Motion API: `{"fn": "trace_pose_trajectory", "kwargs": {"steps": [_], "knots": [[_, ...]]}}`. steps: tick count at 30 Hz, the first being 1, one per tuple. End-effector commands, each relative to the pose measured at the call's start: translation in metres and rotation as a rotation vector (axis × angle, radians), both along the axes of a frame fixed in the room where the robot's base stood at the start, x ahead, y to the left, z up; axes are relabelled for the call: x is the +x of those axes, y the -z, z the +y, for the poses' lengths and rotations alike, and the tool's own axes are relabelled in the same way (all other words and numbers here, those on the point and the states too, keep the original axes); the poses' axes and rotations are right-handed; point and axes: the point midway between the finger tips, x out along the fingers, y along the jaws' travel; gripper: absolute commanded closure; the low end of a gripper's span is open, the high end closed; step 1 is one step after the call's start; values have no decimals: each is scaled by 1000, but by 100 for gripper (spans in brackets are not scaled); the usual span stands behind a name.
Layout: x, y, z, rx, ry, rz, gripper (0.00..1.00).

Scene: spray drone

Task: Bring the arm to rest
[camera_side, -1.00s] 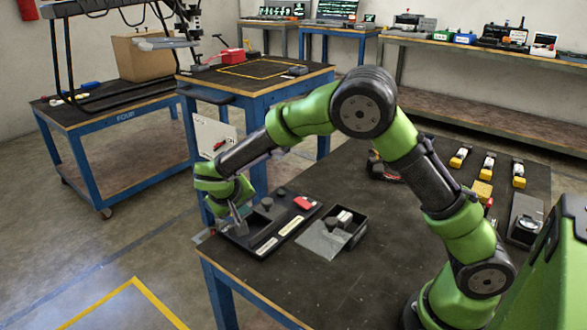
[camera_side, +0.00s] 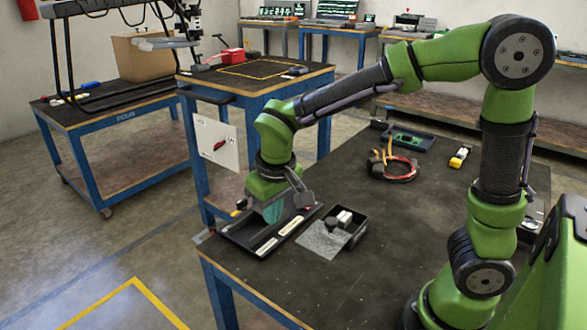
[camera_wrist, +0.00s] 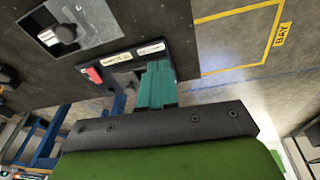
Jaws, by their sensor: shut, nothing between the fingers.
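My gripper (camera_side: 272,213) points down over the black tray (camera_side: 237,240) near the table's left edge in the side view. Its teal fingers are together, with nothing between them. In the wrist view the shut gripper (camera_wrist: 156,66) shows over the tray (camera_wrist: 177,56), hiding part of it. I cannot tell the exact gap between fingertips and tray. My arm is raised in an arch over the table.
A small black box (camera_side: 359,233) beside a grey sheet (camera_side: 322,240) is right of the tray. A red and yellow tool (camera_side: 392,171), a green-filled tray (camera_side: 410,139) and a yellow-white item (camera_side: 459,157) lie farther back. The table's front middle is clear.

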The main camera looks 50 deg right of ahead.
Motion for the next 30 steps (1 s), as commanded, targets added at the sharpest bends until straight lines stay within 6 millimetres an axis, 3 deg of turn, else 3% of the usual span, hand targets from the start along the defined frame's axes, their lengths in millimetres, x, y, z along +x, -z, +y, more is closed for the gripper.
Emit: {"fn": "trace_pose_trajectory", "kwargs": {"steps": [6, 13, 21, 30], "knots": [[-63, -38, -14, 220, 20, -134, 100], [-108, -61, -27, 342, 91, -314, 100], [-121, -80, -41, 353, 154, -432, 100], [-120, -80, -42, 352, 159, -432, 100]]}}
